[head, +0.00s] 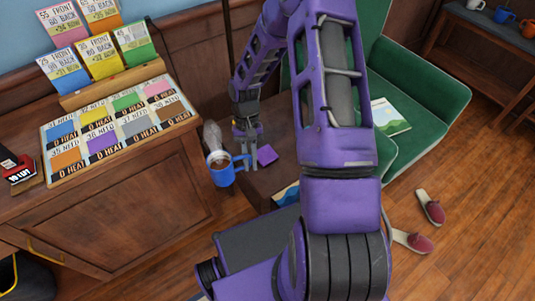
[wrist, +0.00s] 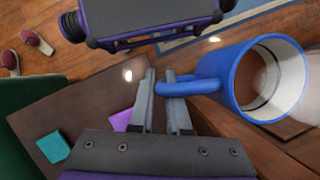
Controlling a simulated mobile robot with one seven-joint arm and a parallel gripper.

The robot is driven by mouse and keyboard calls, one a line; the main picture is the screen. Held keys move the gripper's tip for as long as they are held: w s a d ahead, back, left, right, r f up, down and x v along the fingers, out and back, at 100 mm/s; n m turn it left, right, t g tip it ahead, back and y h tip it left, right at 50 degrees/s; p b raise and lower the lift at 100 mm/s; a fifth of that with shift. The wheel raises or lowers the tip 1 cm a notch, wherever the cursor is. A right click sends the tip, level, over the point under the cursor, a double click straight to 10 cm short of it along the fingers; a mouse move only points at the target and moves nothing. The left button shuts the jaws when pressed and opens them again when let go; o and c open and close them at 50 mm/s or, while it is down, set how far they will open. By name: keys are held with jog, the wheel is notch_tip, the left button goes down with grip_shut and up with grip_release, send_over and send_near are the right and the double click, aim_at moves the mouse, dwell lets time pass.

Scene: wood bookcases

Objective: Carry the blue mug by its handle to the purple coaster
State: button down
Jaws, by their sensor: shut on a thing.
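The blue mug (head: 221,175) hangs from my gripper (head: 246,165), left of the low wooden table's edge in the head view. In the wrist view my gripper (wrist: 162,84) is shut on the mug's handle (wrist: 182,89), and the mug's blue body (wrist: 233,72) is to the right of the fingers. The mug looks roughly upright in the head view, with something brownish inside its pale interior. The purple coaster (head: 267,155) lies on the low table, right of my gripper and apart from the mug. It also shows in the wrist view (wrist: 122,121), left of the fingers and partly hidden.
A teal square (wrist: 53,147) lies on the low table (wrist: 85,98). A wooden cabinet (head: 150,200) with a card board (head: 120,125) stands left. A green armchair (head: 420,95) is behind the table. Slippers (head: 431,207) lie on the floor. Other mugs (head: 504,15) stand far right.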

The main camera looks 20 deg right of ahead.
jog(key=w+d+m+t+y+b, duration=0.1)
jog(key=d+m+t+y+b, duration=0.25)
jog(key=d+m, duration=0.85)
jog(key=f+m, duration=0.1)
jog(key=f, duration=0.2)
jog(key=a+f+b, duration=0.1)
jog(key=f, duration=0.2)
jog(key=f+m, duration=0.1)
jog(key=f, duration=0.2)
jog(key=shift+w+a+m+t+b, duration=0.2)
jog(key=shift+w+m+t+b, duration=0.05)
jog(key=shift+m+t+b, duration=0.1)
jog(key=shift+f, duration=0.1)
jog(key=c, duration=0.9)
grip_release()
jog(key=p+v, duration=0.2)
jog(key=v, duration=1)
jog(key=shift+s+a, duration=0.1)
